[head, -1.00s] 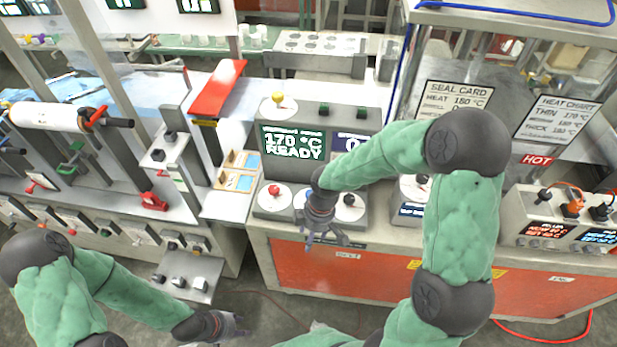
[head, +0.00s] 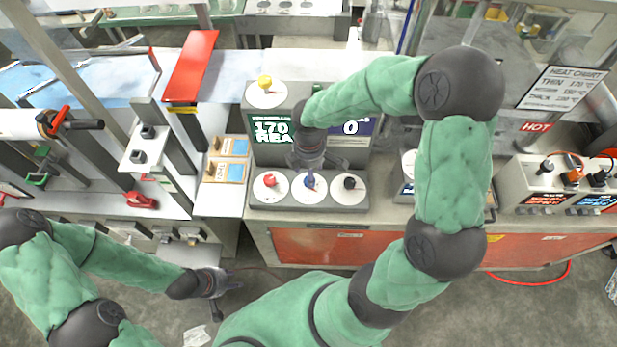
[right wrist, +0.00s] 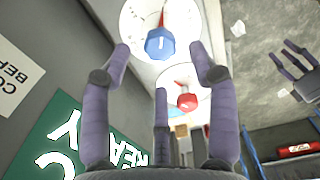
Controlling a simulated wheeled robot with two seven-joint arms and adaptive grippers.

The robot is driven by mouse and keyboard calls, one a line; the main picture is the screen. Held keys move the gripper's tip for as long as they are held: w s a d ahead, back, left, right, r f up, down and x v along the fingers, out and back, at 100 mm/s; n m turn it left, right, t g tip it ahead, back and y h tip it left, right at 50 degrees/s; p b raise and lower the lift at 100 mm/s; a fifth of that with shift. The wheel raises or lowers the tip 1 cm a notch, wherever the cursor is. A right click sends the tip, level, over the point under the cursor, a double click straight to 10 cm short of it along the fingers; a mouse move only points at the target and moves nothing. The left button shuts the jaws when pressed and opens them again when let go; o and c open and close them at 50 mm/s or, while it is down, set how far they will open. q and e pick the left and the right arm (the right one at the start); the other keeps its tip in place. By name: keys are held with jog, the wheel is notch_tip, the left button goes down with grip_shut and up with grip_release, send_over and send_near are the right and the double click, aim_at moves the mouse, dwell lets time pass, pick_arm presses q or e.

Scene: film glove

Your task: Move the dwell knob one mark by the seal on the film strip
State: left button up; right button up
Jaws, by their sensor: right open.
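The grey control box carries a red knob (head: 270,182), a blue knob (head: 309,182) and a black knob (head: 349,184) on white dials, with a yellow knob (head: 265,83) above. I cannot read which is the dwell knob. My right gripper (head: 309,170) is open just above the blue knob. In the right wrist view the blue knob (right wrist: 160,43) lies ahead between the spread fingertips, apart from them; the red knob (right wrist: 187,101) is beyond. My left gripper (head: 225,283) is open and empty, low beside the bench. Two small blue-and-tan cards (head: 230,147), perhaps film samples, lie left of the box; their seals are unreadable.

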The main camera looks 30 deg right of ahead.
jog(key=shift+f+b, duration=0.3)
jog(key=shift+f, duration=1.6)
jog(key=shift+c, duration=0.3)
jog(key=c, duration=1.1)
